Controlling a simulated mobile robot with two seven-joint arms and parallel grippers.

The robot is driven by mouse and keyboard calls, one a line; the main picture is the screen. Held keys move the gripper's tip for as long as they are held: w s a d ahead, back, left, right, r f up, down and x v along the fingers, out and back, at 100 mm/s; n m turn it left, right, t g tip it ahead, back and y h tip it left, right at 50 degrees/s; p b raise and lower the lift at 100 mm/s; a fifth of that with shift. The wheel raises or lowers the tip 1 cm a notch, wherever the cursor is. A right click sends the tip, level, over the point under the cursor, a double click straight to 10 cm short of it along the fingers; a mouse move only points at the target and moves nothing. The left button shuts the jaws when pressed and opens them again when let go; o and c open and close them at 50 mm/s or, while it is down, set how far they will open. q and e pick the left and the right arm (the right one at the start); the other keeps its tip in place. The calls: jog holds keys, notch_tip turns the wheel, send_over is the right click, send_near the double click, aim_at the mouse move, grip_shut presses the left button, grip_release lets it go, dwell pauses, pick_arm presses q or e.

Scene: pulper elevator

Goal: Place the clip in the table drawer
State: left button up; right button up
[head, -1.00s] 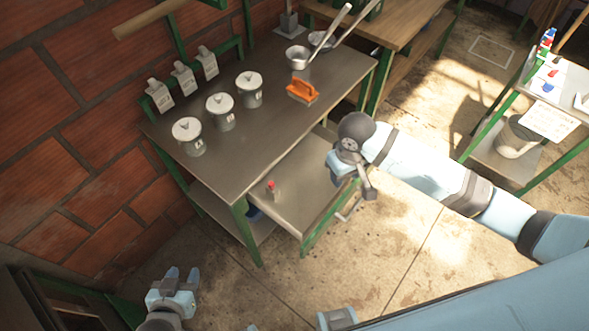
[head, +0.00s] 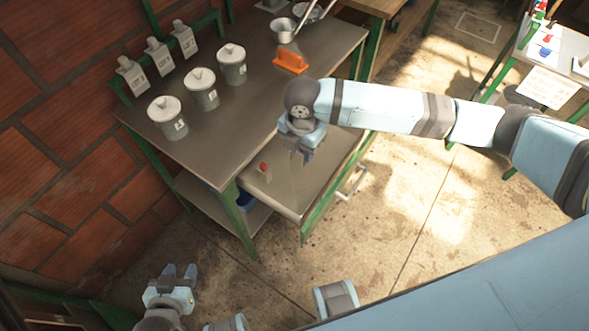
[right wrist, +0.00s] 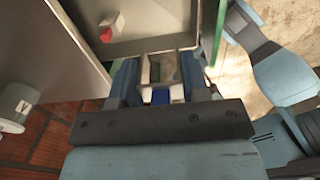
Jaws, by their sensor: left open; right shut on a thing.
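My right gripper (head: 306,156) is over the open table drawer (head: 292,200). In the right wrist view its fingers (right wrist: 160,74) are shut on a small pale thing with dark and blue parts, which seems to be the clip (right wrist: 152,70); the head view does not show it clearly. The drawer is pulled out below the tabletop. A small red-topped item (head: 264,172) stands in its left part and shows in the right wrist view too (right wrist: 107,30). My left gripper (head: 179,272) is open and empty, low at the left, away from the table.
The metal table (head: 215,150) holds several lidded canisters (head: 201,90), an orange thing (head: 291,61) and a small pot (head: 284,30). The drawer handle (head: 352,184) sticks out over open floor (head: 400,220). A shelf stand (head: 545,55) is at the upper right.

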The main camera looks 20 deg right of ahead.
notch_tip(320, 180, down, 18)
jog(key=shift+r+b, duration=0.25)
jog(key=shift+b, duration=0.2)
jog(key=shift+f, duration=0.15)
jog(key=o, duration=0.9)
notch_tip(320, 180, up, 12)
jog(key=shift+r+p, duration=0.2)
jog(key=shift+p, duration=0.1)
